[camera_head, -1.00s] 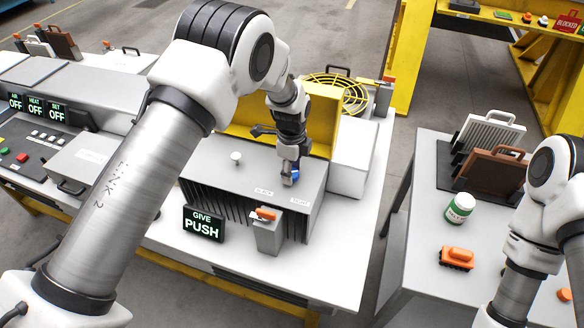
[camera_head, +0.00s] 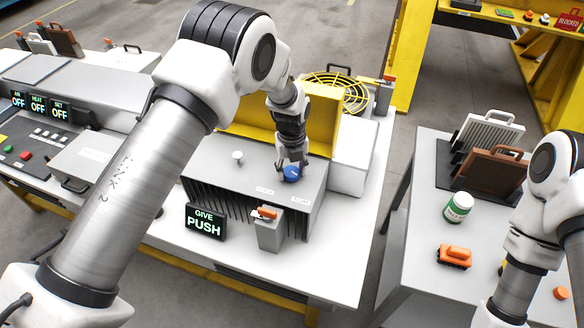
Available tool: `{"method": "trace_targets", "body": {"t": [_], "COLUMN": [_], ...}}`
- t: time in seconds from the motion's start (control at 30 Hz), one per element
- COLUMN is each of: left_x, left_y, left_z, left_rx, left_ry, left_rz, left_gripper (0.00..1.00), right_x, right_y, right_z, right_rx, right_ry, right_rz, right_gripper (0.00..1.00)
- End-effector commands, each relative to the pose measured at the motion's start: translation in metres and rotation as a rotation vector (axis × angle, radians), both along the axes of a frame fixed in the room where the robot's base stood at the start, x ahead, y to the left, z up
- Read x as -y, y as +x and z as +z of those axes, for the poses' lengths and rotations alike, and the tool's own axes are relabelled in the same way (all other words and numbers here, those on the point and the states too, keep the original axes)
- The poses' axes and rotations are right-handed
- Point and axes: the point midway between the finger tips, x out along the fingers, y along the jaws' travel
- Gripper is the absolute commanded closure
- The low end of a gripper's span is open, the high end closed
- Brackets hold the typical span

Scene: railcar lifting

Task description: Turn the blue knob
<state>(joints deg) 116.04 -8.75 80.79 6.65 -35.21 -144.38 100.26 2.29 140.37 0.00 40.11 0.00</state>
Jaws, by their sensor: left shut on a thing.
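The blue knob (camera_head: 291,174) sits on top of the grey finned box (camera_head: 250,188), toward its right side. My left gripper (camera_head: 291,165) points down over the knob from above. Its fingers are closed around the knob's sides, and part of the knob shows between and below them. Of my right arm, only links show at the right edge; its gripper is out of view.
A white knob (camera_head: 237,158) is to the left. A yellow panel (camera_head: 250,128) rises behind. A side table (camera_head: 415,215) is right.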

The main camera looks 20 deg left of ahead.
Motion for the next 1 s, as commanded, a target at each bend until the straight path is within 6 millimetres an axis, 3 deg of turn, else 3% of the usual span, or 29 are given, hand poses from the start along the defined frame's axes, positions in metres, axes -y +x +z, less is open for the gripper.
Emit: {"method": "trace_targets", "body": {"t": [0.3, 0.83, 0.87, 0.9, 1.0], "left_x": [-0.0005, -0.0006, -0.0006, -0.0005, -0.0006], "left_y": [-0.0015, -0.001, -0.0009, -0.0008, -0.0006], "left_z": [-0.0012, -0.0009, -0.0009, -0.0008, -0.0005], "left_rx": [-0.005, -0.002, -0.002, -0.002, -0.001], "left_ry": [-0.001, 0.0, 0.0, 0.0, 0.0], "left_rz": [-0.131, -0.156, -0.156, -0.155, -0.155], "left_gripper": [0.86, 0.86, 0.41, 0.26, 0.26], "right_x": [0.0, 0.0, 0.0, 0.0, 0.0], "right_y": [0.0, 0.0, 0.0, 0.0, 0.0], "right_z": [0.0025, 0.0028, 0.0028, 0.0028, 0.0028], "right_rx": [0.0, 0.0, 0.0, 0.0, 0.0], "right_ry": [0.0, 0.0, 0.0, 0.0, 0.0], "right_rz": [0.0, 0.0, 0.0, 0.0, 0.0], "right_gripper": [1.0, 1.0, 1.0, 1.0, 1.0]}}
